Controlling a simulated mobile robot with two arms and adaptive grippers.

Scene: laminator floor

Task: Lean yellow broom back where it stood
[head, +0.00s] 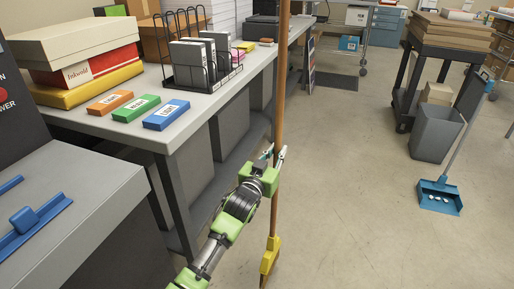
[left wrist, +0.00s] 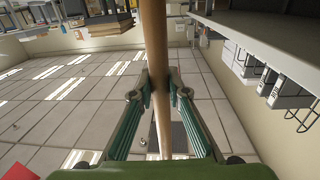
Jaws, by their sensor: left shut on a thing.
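The yellow broom has a long wooden handle (head: 281,80) that runs almost upright past the front edge of the table. Its yellow head (head: 270,256) is low in the head view, close to the floor; whether it touches is hard to tell. My left gripper (head: 277,158) is shut on the handle partway up, beside the table's front edge. In the left wrist view the handle (left wrist: 153,50) passes between the two fingers (left wrist: 154,92). My right gripper is in neither view.
The grey table (head: 150,125) holds boxes, a wire rack (head: 200,60) with binders and several coloured boxes. A grey bin (head: 436,134), a blue dustpan (head: 440,196) and a loaded cart (head: 445,50) stand at the right. The floor (head: 350,190) between is clear.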

